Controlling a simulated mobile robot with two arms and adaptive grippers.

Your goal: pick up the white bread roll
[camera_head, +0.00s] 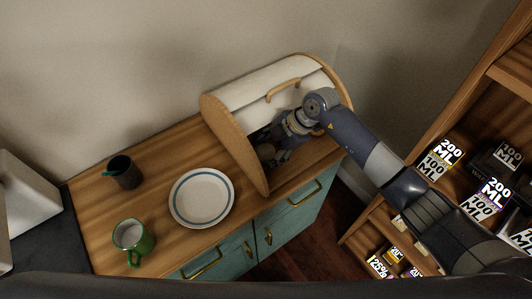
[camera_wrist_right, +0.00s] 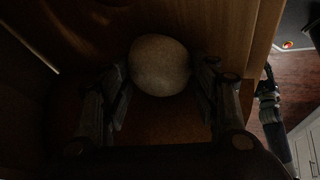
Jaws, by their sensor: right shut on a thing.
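The white bread roll (camera_wrist_right: 160,64) shows in the right wrist view as a pale round shape between two dark fingers. My right gripper (camera_wrist_right: 161,85) is shut on it, one finger at each side. In the head view my right gripper (camera_head: 268,150) reaches into the open bread box (camera_head: 232,140), and the roll cannot be made out there. The wooden box has a white roll-top lid (camera_head: 262,88) with a wooden handle, raised above my arm. The inside of the box is dark. My left gripper is not in view.
A white plate with a blue ring (camera_head: 201,198), a green mug (camera_head: 133,240) and a dark cup (camera_head: 124,173) stand on the wooden counter (camera_head: 90,215), left of the box. Wooden shelves with labelled boxes (camera_head: 442,158) stand at right.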

